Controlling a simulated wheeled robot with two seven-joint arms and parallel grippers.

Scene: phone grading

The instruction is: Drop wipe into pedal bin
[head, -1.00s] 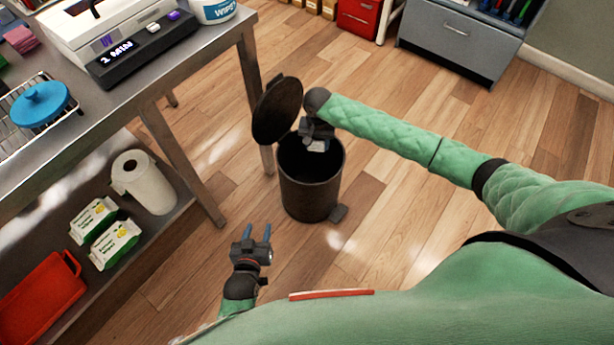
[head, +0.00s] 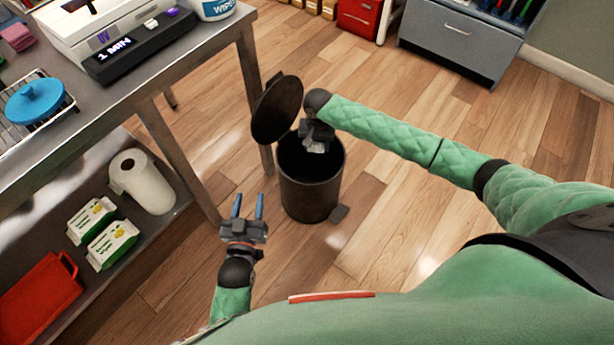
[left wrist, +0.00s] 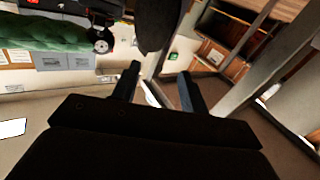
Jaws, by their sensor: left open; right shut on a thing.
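The black pedal bin (head: 308,190) stands on the wooden floor with its round lid (head: 277,110) tilted open to the left. My right gripper (head: 316,148) is over the bin's opening and shut on a small pale wipe (head: 315,147), mostly hidden by the gripper. My left gripper (head: 248,207) is open and empty, low in front of the bin and to its left, its two blue fingers apart. In the left wrist view its fingers (left wrist: 158,88) are also apart with nothing held between them.
A metal table (head: 190,75) stands at the left, with a device (head: 125,45) and a wipes tub (head: 213,8) on top. Its lower shelf holds a paper roll (head: 142,180), packs (head: 112,243) and a red tray (head: 42,300). A grey cabinet (head: 455,45) stands behind. Floor right of the bin is clear.

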